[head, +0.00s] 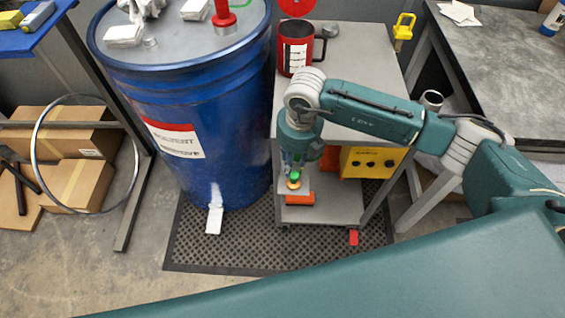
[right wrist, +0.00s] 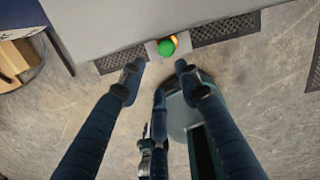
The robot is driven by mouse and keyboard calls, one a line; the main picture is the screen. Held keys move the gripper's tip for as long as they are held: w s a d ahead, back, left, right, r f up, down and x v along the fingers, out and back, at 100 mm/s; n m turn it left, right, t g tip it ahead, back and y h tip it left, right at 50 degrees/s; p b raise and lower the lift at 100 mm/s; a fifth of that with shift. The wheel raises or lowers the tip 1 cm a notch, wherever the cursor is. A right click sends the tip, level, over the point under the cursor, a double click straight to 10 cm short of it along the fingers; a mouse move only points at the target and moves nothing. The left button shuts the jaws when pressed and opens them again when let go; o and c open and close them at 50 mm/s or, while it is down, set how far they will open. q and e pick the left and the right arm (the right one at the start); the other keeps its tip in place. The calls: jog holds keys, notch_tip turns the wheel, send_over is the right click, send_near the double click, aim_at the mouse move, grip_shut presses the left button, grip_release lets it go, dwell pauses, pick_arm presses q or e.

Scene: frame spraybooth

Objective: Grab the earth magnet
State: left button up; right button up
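A small green knob with a yellow-orange part below it (head: 293,181) shows by the front of the grey cart; I take it to be the earth magnet, but cannot be sure. In the right wrist view the green round thing (right wrist: 167,46) sits over a small grey plate, beyond and between the fingertips. My right gripper (right wrist: 160,76) is open and empty, its fingers spread wide. In the head view my right gripper (head: 297,165) points down at the cart's front, just above the green thing. My left gripper does not show clearly in either view.
A blue drum (head: 205,120) stands left of the cart (head: 350,60), with a red-handled thing (head: 224,18) on its lid. A red mug (head: 295,48) stands on the cart top. A yellow box (head: 372,161) is below. A perforated mat (head: 225,240) lies underneath.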

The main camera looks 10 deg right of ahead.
jog(key=shift+w+d+r, duration=0.1)
jog(key=shift+w+d, duration=0.3)
jog(key=shift+d, duration=0.15)
send_over(294, 174)
jog(key=shift+t+h, duration=0.3)
jog(key=f, duration=0.4)
jog(key=shift+s+f, duration=0.1)
jog(key=shift+s, duration=0.2)
jog(key=shift+w+f, duration=0.1)
jog(key=shift+f, duration=0.2)
notch_tip(294, 174, down, 4)
jog(key=shift+f+p, duration=0.15)
jog(key=shift+p, duration=0.6)
jog(key=shift+f, duration=0.35)
jog(key=shift+w+f, duration=0.1)
jog(key=shift+f, duration=0.05)
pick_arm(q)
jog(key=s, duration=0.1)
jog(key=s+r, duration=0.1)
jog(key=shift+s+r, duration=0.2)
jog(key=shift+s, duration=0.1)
pick_arm(e)
grip_shut()
